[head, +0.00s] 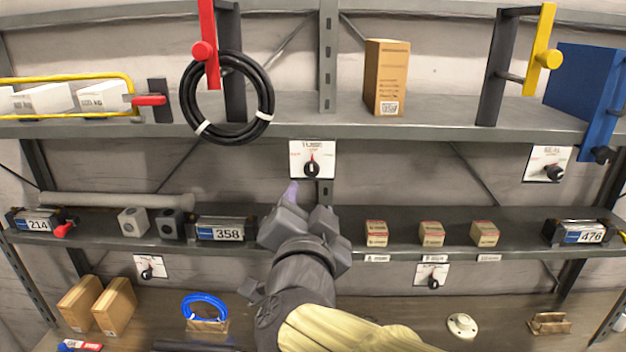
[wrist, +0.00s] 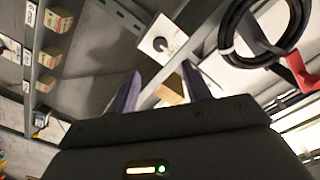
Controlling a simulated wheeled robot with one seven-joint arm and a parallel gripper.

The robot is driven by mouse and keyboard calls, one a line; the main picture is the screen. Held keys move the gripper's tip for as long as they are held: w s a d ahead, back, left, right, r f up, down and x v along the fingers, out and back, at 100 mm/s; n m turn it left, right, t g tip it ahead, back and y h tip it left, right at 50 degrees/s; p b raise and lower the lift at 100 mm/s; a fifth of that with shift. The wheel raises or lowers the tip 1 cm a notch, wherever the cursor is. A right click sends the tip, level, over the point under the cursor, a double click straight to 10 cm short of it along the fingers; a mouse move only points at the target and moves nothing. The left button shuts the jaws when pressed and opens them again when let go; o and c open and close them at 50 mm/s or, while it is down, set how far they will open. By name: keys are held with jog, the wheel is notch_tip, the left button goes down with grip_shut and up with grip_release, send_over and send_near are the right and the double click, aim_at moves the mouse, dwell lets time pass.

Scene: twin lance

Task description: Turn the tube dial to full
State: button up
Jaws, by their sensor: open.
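The tube dial (head: 312,169) is a black knob on a white plate marked "TUBE" (head: 326,150), fixed at the front of the upper shelf's edge. Its light pointer mark looks roughly upright; the small red words around it are too small to read. My gripper (head: 303,197) is just below the plate, with a purple finger showing and the other finger mostly hidden. In the wrist view both purple fingers of my gripper (wrist: 160,88) are apart with nothing held between them. The dial (wrist: 160,44) shows beyond the fingertips, apart from them.
A black hose coil (head: 267,95) and a red lever (head: 208,50) are at upper left of the dial. Another dial plate (head: 547,160) is at right. Several small boxes (head: 431,234) stand on the lower shelf. A module marked 358 (head: 222,234) sits left of my gripper.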

aim_at(312, 171)
jog(key=w+p, duration=0.1)
jog(key=w, duration=1)
jog(key=shift+w+d, duration=0.15)
jog(key=shift+w, duration=0.15)
jog(key=shift+s, duration=0.1)
jog(key=shift+c, duration=0.5)
